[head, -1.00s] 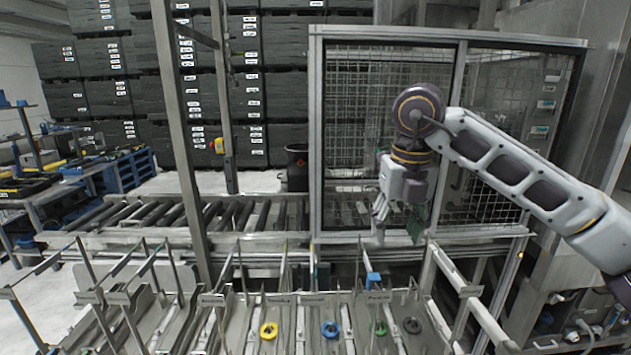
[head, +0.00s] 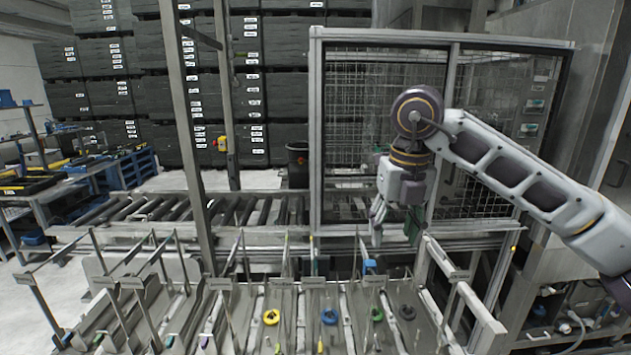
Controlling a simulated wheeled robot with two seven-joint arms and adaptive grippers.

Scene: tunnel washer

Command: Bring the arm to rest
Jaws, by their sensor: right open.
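My right gripper (head: 394,228) hangs from the right arm, which comes in from the right side of the head view. Its fingers point down and it is open. I see nothing between the fingers. It is in front of the mesh cage and appears above the back part of the sorting bays. My left gripper is not in view.
Sorting bays (head: 238,308) with metal dividers run along the front, holding a yellow ring (head: 271,317) and a blue ring (head: 329,316). Behind are a roller conveyor (head: 150,210), a framed mesh cage (head: 316,130) and a dark bin (head: 298,165). A steel post (head: 183,130) stands left of centre.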

